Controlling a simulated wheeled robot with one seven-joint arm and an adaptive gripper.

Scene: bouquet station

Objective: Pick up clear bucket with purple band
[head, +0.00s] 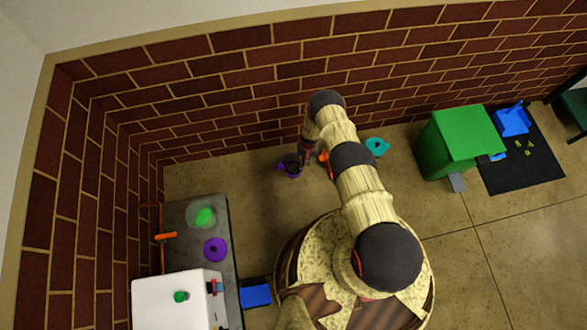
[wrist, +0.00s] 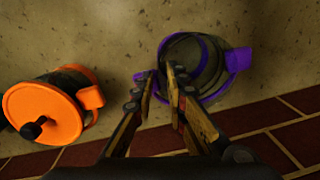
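The clear bucket with a purple band (wrist: 214,91) stands on the floor by the brick wall, with purple lugs at its sides. It also shows small in the head view (head: 291,171). My gripper (wrist: 163,78) is at the bucket's near left edge in the wrist view, its fingertips close together and overlapping the rim and band. A narrow gap shows between the fingers. I cannot tell whether they press on the bucket wall. The fingers hide part of the band. In the head view the bucket looks upright, partly hidden by my gripper.
An orange-lidded bucket (wrist: 43,113) with a black knob stands just left in the wrist view. A teal container (head: 377,147) and a green bin (head: 458,143) stand further right in the head view. A grey table (head: 219,266) is at the left. The brick wall (wrist: 268,121) is close.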

